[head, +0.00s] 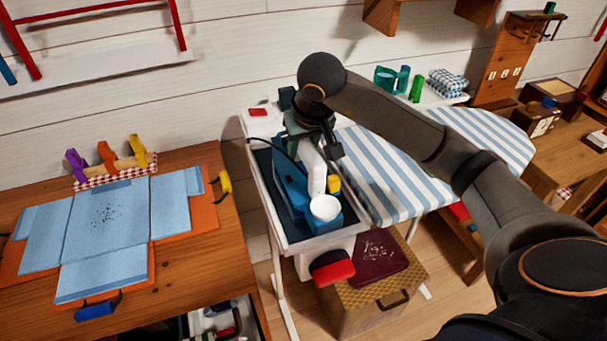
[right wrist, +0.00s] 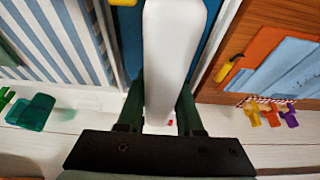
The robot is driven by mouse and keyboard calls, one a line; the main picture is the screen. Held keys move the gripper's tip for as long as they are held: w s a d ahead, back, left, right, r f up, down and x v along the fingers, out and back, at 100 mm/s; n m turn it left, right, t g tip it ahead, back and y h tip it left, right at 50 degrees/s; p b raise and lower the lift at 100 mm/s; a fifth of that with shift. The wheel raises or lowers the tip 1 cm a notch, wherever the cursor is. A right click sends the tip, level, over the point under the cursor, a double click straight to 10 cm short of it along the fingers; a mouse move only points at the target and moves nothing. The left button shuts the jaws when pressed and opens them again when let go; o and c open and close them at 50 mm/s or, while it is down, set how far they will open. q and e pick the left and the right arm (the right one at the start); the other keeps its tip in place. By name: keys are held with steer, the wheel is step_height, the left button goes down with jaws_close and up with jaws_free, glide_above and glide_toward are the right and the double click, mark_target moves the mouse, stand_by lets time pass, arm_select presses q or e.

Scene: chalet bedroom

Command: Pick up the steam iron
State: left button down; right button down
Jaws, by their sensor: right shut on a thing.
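The steam iron (head: 290,184) is blue with a white handle (head: 314,168), a yellow part and a round white cap. It is over the dark blue rest (head: 267,166) at the left end of the ironing board; I cannot tell if it touches it. My right gripper (head: 309,136) comes down from above and is shut on the handle. In the right wrist view the white handle (right wrist: 172,50) runs between the two dark green fingers of the gripper (right wrist: 160,88). The arm and gripper hide part of the iron. My left gripper is not in view.
The striped ironing board (head: 465,135) extends right. A wooden table (head: 190,270) with folded blue cloth (head: 110,220) stands left. A woven box (head: 385,300) and a red-and-black brush (head: 332,268) are below. A white shelf (head: 425,101) with green items is behind.

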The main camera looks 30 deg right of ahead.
stand_by(0.7)
steer(key=shift+r, duration=0.15)
steer(key=shift+w, duration=0.1)
steer(key=shift+r, duration=1.05)
steer(key=s+r, duration=0.1)
steer(key=r, duration=0.1)
steer(key=s+r, duration=0.3)
steer(key=r, duration=0.1)
steer(key=shift+s+a+r, duration=0.15)
steer(key=shift+s+r, duration=0.05)
steer(key=shift+s, duration=0.05)
steer(key=s+a+r+p, duration=0.1)
steer(key=s+r, duration=0.3)
steer(key=s, duration=0.5)
steer(key=shift+s+r, duration=0.15)
steer(key=shift+s, duration=0.15)
